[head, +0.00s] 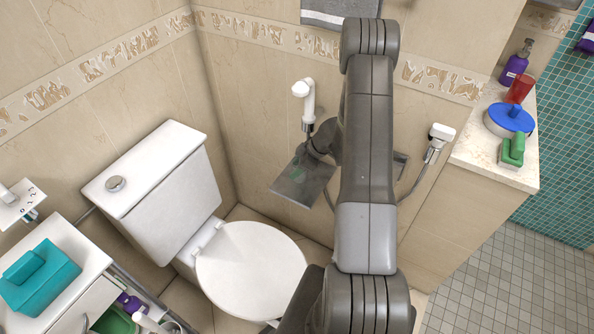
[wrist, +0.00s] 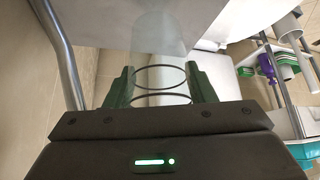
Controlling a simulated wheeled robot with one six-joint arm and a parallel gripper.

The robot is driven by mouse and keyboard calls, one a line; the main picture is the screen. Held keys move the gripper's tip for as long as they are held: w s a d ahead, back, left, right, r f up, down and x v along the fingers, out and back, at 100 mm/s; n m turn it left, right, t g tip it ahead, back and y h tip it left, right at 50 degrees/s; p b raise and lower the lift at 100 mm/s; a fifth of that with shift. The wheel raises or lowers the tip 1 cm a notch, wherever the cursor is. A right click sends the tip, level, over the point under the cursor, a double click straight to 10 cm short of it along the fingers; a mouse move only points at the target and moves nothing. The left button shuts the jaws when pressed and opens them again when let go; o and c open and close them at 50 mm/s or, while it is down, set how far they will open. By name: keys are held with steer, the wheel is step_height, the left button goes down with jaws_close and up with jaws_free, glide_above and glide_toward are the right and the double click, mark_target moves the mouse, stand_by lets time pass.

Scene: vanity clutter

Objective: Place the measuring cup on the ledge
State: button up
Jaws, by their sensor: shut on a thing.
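My gripper (wrist: 160,78) shows in the wrist view with its two fingers on either side of a clear measuring cup (wrist: 162,45). It is shut on the cup, whose see-through wall and dark rings show between the fingers. In the head view my gripper is by the tiled back wall, near the toilet, partly hidden by my arm; I cannot make out the cup there. The ledge (head: 478,163), with a pale stone top, is at the right of the head view, well apart from my gripper.
On the ledge stand a purple bottle (head: 515,64), a red cup (head: 519,89), a blue-lidded container (head: 509,119) and a green brush (head: 512,151). A hand shower (head: 438,137) hangs left of it. The toilet (head: 248,270) and a teal box (head: 40,277) are to the left.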

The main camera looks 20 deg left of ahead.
steer(key=shift+f, duration=1.25)
steer(key=shift+f, duration=0.15)
steer(key=o, duration=1)
steer(key=shift+r, duration=0.25)
steer(key=v, duration=1.2)
steer(key=shift+a, duration=0.1)
